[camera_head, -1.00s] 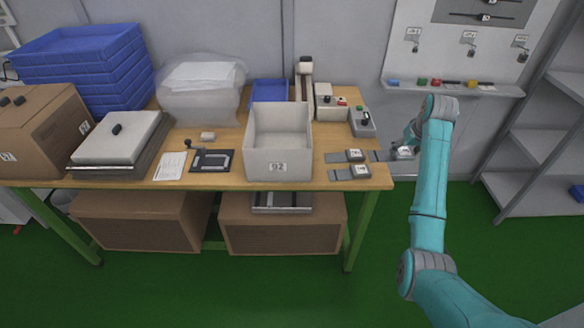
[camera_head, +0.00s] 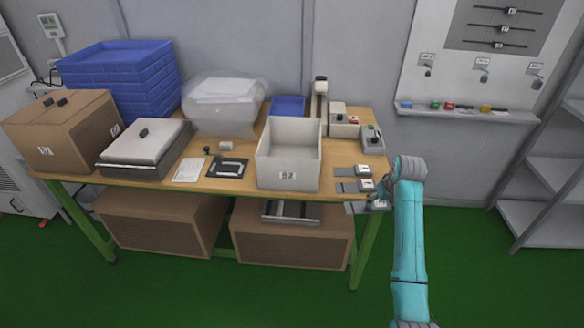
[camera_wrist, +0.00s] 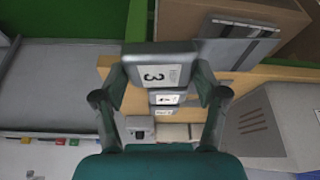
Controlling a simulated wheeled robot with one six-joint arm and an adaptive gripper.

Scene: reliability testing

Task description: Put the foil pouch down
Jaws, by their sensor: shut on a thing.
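The foil pouch is a flat grey piece with a thicker end bearing a white label. It is in my gripper, seen in the wrist view (camera_wrist: 175,76), where its label reads 3. My gripper (camera_wrist: 160,95) is shut on it, one finger at each side. In the head view the pouch (camera_head: 378,205) is at the front right corner of the wooden table (camera_head: 225,192), in front of two similar labelled pieces (camera_head: 362,170) lying there. My gripper (camera_head: 388,197) is partly hidden by the arm. I cannot tell the pouch's height over the table edge.
Cardboard boxes (camera_head: 290,240) sit under the table. A grey shelf rack (camera_head: 545,215) is at the right, with green floor between.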

